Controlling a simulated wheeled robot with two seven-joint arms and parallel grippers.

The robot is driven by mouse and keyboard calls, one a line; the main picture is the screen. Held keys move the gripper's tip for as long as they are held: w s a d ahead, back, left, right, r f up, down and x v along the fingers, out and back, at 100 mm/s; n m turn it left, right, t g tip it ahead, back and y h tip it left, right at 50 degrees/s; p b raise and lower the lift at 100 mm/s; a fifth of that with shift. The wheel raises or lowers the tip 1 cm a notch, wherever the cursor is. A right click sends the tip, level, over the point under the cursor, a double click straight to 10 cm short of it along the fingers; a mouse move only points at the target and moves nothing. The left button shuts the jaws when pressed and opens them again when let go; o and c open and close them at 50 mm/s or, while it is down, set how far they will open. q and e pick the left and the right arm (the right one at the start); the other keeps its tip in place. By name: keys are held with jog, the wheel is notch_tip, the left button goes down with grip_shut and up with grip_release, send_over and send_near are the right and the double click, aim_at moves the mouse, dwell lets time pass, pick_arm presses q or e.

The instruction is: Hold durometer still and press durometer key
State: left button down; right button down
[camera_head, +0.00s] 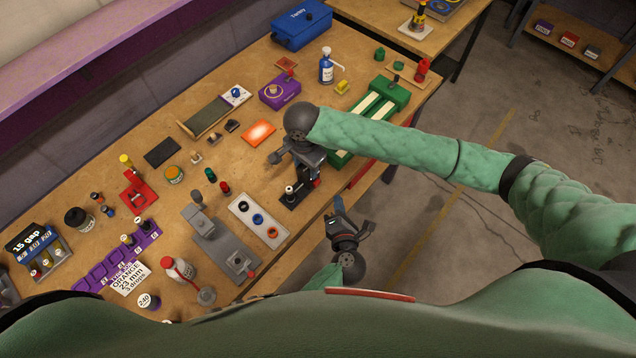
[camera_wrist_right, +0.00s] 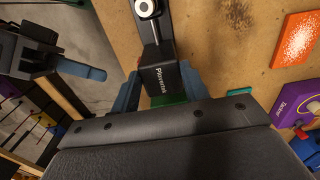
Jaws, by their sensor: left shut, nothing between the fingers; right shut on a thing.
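The durometer is the black device (camera_wrist_right: 158,76) with a printed label and a round silver-white knob (camera_wrist_right: 148,8) at its far end; I take that knob to be its key. In the head view the durometer (camera_head: 290,201) lies near the table's front edge, partly hidden by my right gripper (camera_head: 311,178). My right gripper, also in the right wrist view (camera_wrist_right: 160,88), is shut on the durometer's labelled block. My left gripper (camera_head: 338,204) is shut and empty, beyond the front edge to the right of the durometer. It also shows in the wrist view (camera_wrist_right: 103,73), apart from the durometer.
A white tray (camera_head: 243,209) with coloured rings and a grey fixture (camera_head: 216,240) stand left of the durometer. An orange plate (camera_head: 258,133) and a purple box (camera_head: 279,91) lie farther back. A green slotted track (camera_head: 357,128) is behind my right arm.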

jog(key=c, duration=0.7)
grip_release()
jog(key=shift+o, duration=0.2)
jog(key=shift+r, duration=0.1)
notch_tip(320, 180, up, 12)
